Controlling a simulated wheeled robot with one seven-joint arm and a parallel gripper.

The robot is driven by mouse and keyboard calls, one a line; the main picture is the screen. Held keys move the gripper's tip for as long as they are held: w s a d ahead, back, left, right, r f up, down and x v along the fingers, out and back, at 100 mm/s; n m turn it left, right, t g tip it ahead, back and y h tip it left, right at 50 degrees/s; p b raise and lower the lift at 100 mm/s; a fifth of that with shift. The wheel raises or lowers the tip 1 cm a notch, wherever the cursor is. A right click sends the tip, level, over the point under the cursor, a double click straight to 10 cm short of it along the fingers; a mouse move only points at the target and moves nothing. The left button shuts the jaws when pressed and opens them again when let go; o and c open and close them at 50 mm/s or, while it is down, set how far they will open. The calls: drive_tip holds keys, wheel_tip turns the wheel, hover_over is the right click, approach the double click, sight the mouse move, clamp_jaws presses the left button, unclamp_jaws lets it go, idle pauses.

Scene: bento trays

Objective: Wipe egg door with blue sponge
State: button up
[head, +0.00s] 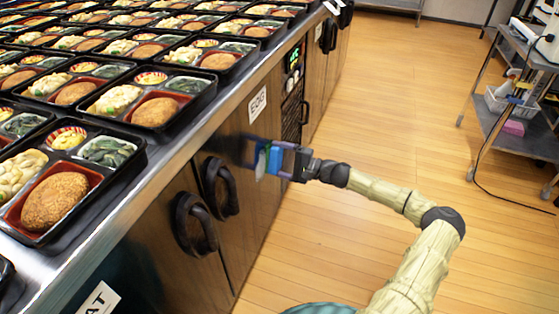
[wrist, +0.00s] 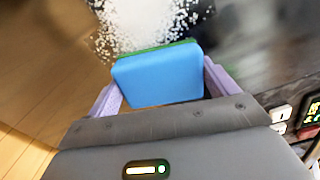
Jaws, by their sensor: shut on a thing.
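The egg door (head: 262,205) is a brown wood-look cabinet front below the counter, under a white EGG label (head: 257,105), with a dark handle (head: 218,186) on its left part. My gripper (head: 268,158) is beside the door front, below the label, shut on the blue sponge (head: 275,160). In the wrist view, the sponge (wrist: 158,78) sits between the two light purple fingers, with a thin green layer on its far side. A white speckled patch (wrist: 145,22) shows just beyond the sponge. I cannot tell whether the sponge touches the door.
The steel counter (head: 160,172) above holds several black bento trays (head: 130,165). Another dark handle (head: 192,224) sticks out to the left. A panel with a green display (head: 293,60) is farther along. The wood floor (head: 390,110) is clear; a metal cart (head: 535,145) stands at right.

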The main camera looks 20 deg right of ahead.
sight(260, 169)
drive_tip(key=shift+a+r, duration=0.1)
drive_tip(key=shift+r, duration=0.5)
drive_tip(key=shift+a, duration=0.15)
drive_tip(key=shift+s+a+r+p, duration=0.1)
drive_tip(key=shift+s+a+p, duration=0.2)
drive_tip(key=shift+s+p, duration=0.45)
drive_tip(key=shift+s+a+p, duration=0.4)
drive_tip(key=shift+s+a, duration=0.05)
drive_tip(key=shift+a, duration=0.25)
drive_tip(key=shift+s+a+f, duration=0.1)
drive_tip(key=shift+s+f, duration=0.1)
drive_tip(key=shift+s, duration=0.1)
drive_tip(key=shift+s+a+r+p, duration=0.1)
drive_tip(key=shift+s+a+p, duration=0.15)
drive_tip(key=shift+s+p, duration=0.3)
drive_tip(key=shift+s+a+p, duration=0.25)
drive_tip(key=shift+s+p, duration=0.1)
drive_tip(key=shift+s, duration=0.35)
drive_tip(key=shift+s+a, duration=0.2)
